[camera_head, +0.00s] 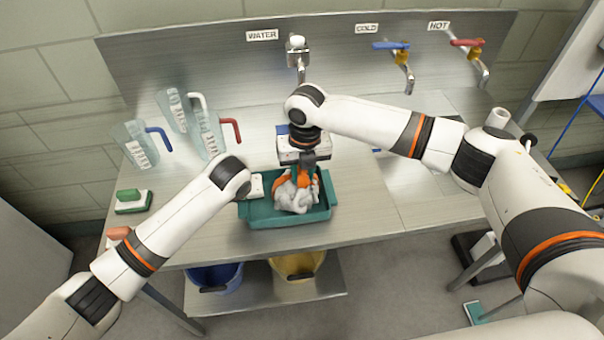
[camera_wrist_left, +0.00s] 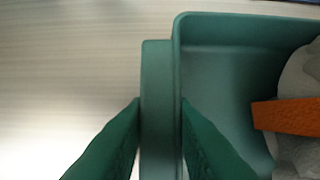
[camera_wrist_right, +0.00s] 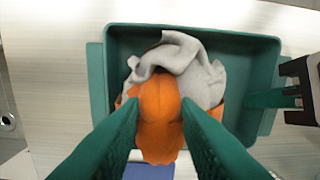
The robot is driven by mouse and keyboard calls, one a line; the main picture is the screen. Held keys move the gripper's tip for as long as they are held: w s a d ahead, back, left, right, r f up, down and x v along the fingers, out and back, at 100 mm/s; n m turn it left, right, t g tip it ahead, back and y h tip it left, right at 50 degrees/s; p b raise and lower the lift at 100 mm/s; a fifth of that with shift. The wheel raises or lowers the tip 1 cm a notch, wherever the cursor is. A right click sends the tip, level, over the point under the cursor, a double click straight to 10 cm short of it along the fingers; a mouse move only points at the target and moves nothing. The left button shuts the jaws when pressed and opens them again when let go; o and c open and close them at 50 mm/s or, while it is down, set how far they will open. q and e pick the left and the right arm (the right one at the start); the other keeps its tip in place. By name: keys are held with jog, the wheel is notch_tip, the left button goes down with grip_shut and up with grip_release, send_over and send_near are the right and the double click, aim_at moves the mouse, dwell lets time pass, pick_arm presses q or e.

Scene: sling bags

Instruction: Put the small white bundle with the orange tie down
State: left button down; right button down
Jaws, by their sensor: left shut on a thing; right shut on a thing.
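The small white bundle (camera_head: 296,193) with an orange tie (camera_head: 281,178) is in a green tray (camera_head: 272,220) on the steel counter. My right gripper (camera_wrist_right: 158,106) is shut on the orange tie from above, with the greyish-white cloth (camera_wrist_right: 190,65) spread beside it inside the tray. Whether the bundle rests fully on the tray floor cannot be told. My left gripper (camera_wrist_left: 160,105) is shut on the tray's left rim or handle (camera_wrist_left: 158,85). The left wrist view also shows the bundle's cloth and tie (camera_wrist_left: 285,117) at its right edge.
Clear jugs with blue, white and red handles (camera_head: 180,125) stand at the back left. A green-and-white brush or sponge (camera_head: 133,201) lies left of the tray. Taps (camera_head: 300,60) line the back panel. Blue and yellow buckets (camera_head: 298,265) sit below. The counter right of the tray is clear.

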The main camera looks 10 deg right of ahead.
jog(key=shift+f, duration=0.5)
jog(key=c, duration=1.1)
grip_release()
jog(key=shift+f, duration=0.1)
notch_tip(320, 180, up, 12)
jog(key=shift+d, duration=0.2)
pick_arm(q)
jog(key=c, duration=1.2)
grip_release()
jog(key=shift+o, duration=0.2)
